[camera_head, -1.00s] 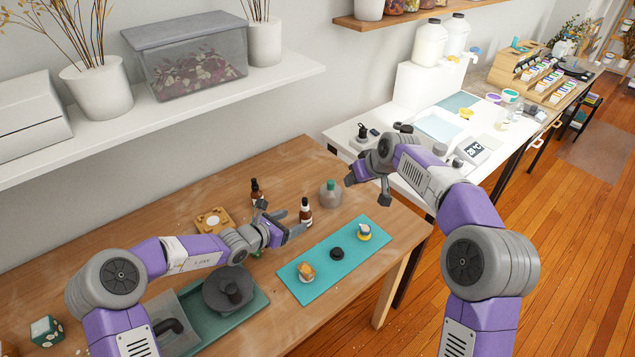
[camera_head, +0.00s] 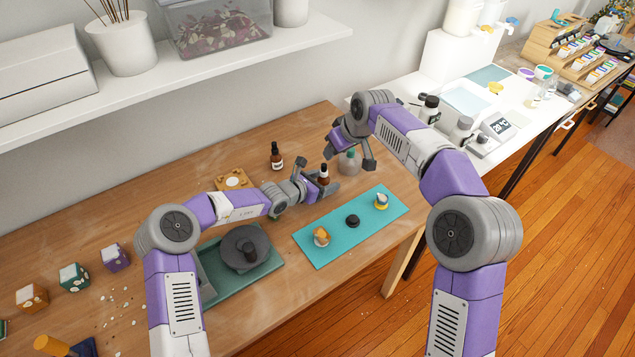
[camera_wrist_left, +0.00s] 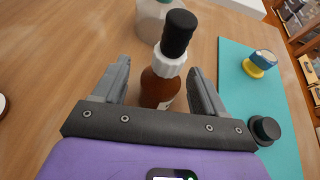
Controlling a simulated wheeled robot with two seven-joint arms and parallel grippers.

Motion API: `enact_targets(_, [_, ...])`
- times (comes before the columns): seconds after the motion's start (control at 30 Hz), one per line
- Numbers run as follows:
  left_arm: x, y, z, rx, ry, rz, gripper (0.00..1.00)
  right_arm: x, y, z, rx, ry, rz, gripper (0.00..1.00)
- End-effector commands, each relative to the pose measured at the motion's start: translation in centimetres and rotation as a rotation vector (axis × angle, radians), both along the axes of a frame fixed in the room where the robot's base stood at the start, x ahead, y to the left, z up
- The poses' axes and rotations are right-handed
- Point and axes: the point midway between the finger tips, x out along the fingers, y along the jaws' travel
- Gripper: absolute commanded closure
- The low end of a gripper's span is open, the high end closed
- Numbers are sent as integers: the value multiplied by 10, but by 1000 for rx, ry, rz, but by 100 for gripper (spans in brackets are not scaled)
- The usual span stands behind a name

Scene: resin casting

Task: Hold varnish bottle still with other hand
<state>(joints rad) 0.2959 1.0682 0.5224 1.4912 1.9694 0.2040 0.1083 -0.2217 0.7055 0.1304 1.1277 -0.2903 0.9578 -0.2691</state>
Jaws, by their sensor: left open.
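An amber bottle with a black cap and white collar (camera_head: 323,174) stands upright on the wooden table; I take it for the varnish bottle. My left gripper (camera_head: 318,183) is open, with its fingers on either side of this bottle. In the left wrist view the bottle (camera_wrist_left: 160,88) is between the two spread fingers, with gaps showing; its base is hidden by the gripper. A similar amber bottle (camera_head: 276,158) stands farther back to the left. My right gripper (camera_head: 350,155) is open and empty, near the green-capped bottle.
The green-capped translucent bottle (camera_head: 349,163) stands just behind the held-in bottle. A teal mat (camera_head: 335,240) with several small items lies in front to the right. A green tray (camera_head: 215,290) with a dark round pot is at left.

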Motion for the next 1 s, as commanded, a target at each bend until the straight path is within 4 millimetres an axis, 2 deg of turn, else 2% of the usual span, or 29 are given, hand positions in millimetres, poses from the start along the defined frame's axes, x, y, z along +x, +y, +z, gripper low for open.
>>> enact_targets(0.33, [3, -3, -1, 1, -1, 0, 30, 0, 0, 0, 0, 0, 0, 57])
enact_targets(0.7, [2, -2, -1, 1, -1, 0, 85, 0, 0, 0, 0, 0, 0, 57])
enact_targets(1.0, [2, -2, -1, 1, -1, 0, 86, 0, 0, 0, 0, 0, 0, 57])
